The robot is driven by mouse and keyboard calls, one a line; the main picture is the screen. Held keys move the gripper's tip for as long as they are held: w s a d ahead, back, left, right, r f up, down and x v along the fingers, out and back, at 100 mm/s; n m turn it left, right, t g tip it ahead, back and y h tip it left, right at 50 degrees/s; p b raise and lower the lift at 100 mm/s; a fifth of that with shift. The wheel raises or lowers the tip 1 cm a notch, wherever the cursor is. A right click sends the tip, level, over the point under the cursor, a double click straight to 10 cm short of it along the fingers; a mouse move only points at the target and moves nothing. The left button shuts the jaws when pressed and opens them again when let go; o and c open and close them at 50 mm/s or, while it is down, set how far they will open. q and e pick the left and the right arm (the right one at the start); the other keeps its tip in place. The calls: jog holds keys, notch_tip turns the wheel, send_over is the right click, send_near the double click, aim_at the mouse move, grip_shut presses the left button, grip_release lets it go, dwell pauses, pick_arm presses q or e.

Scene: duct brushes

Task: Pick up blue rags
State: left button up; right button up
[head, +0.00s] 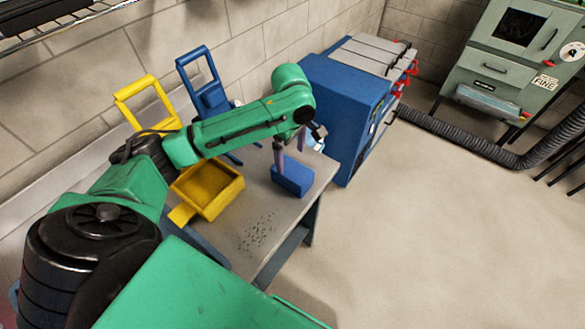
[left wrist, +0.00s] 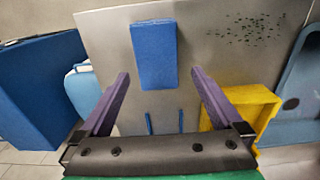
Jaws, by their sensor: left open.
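The blue rags (head: 293,179) look like one blue block on the grey table near its right edge. In the left wrist view the blue rags (left wrist: 154,53) lie flat ahead, centred between the fingers. My left gripper (head: 289,146) is open and empty, its purple fingers pointing down just above and behind the rags. In the left wrist view the tips of my left gripper (left wrist: 160,72) stand either side of the rags' near end, with a gap on both sides. I cannot tell the exact height. My right gripper is not in view.
A yellow dustpan (head: 210,190) lies on the table (head: 275,240) left of the rags. Dark specks (head: 258,232) are scattered at the front. A blue upright-handled pan (head: 210,98) and a yellow handle (head: 143,98) stand by the wall. A blue cabinet (head: 340,100) stands behind. Floor is open at right.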

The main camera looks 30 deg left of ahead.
aim_at(290, 168)
pick_arm(q)
notch_tip(290, 168, down, 3)
jog(key=shift+a+f, duration=0.15)
jog(key=f, duration=0.2)
jog(key=f+p, duration=0.1)
jog(key=f, duration=0.1)
jog(key=f+p, duration=0.1)
jog(key=shift+w+a+f, duration=0.15)
jog(key=shift+w+f, duration=0.2)
jog(key=shift+f, duration=0.05)
jog(key=shift+s, duration=0.1)
jog(key=shift+c, duration=1.2)
jog(key=shift+f, duration=0.1)
jog(key=c, duration=1)
jog(key=shift+c, duration=0.2)
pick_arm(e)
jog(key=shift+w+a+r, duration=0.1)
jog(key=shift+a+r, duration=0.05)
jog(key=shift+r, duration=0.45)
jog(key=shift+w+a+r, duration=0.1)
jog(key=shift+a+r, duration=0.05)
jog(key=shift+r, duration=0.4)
